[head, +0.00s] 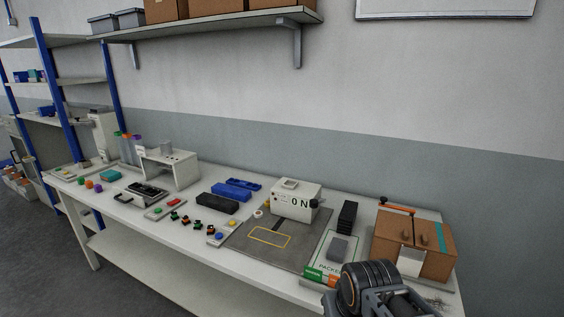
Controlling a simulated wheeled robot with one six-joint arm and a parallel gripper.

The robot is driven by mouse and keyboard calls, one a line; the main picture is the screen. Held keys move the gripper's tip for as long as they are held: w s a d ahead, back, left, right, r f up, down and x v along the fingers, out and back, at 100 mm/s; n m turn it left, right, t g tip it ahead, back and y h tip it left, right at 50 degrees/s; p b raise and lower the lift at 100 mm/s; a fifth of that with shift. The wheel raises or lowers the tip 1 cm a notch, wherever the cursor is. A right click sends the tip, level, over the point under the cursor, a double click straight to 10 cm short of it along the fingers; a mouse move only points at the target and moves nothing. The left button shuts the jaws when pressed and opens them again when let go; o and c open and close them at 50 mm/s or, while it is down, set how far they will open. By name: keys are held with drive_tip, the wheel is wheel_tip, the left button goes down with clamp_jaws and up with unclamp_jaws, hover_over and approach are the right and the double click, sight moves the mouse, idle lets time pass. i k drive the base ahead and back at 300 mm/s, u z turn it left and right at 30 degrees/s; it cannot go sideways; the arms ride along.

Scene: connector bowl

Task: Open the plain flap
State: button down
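A brown cardboard box (384,246) stands at the right end of the bench. Its top looks closed, with a seam between two brown panels. A teal strip (440,236) runs across the right panel, and the left panel has no teal strip, so it appears to be the plain flap (394,226). My dark grey wrist and gripper parts (385,292) are at the bottom, in front of the box and apart from the flap as far as I can tell. I cannot make out the fingertips.
An orange-handled tool (397,206) lies at the box's back left edge. A wall shelf (210,22) hangs above.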

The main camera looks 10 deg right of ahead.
sight(392, 227)
drive_tip(key=z, duration=0.6)
drive_tip(key=i, duration=0.4)
drive_tip(key=z, duration=0.1)
